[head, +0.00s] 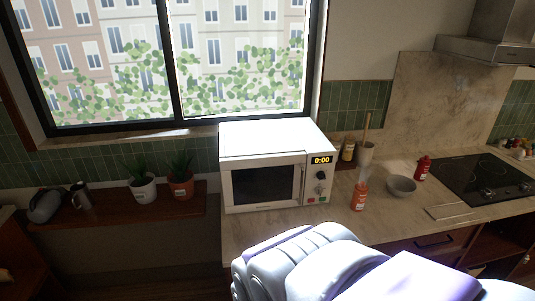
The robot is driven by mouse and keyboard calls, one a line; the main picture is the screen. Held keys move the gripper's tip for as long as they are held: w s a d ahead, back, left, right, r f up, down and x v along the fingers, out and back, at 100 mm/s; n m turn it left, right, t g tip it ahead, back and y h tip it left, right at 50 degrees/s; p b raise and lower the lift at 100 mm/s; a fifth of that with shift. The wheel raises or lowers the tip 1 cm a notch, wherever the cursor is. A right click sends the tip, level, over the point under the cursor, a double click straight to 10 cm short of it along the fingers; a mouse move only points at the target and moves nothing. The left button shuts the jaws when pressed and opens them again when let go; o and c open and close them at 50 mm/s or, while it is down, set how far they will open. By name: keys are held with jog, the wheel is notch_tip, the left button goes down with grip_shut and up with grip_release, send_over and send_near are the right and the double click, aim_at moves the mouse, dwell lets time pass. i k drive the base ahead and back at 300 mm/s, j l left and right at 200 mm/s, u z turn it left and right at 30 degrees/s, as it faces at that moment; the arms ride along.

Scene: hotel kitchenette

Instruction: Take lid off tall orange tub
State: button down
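A tall orange tub (358,198) stands upright on the counter, just right of the microwave. It is small in the view, with a pale label on its side. Its top is too small to tell the lid clearly from the body. A white and purple part of my arm fills the bottom middle of the head view, nearer to me than the tub and apart from it in the picture. No gripper fingers show.
A white microwave (262,170) stands left of the tub. A grey bowl (401,187) and a red bottle (422,168) stand to its right, near the black cooktop (480,178). A utensil crock (365,153) stands behind. Bare counter (330,222) lies in front.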

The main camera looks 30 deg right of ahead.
aim_at(362, 186)
jog(key=z, duration=1.7)
jog(key=i+j+u, duration=0.1)
jog(key=i+u, duration=0.15)
jog(key=i, duration=0.75)
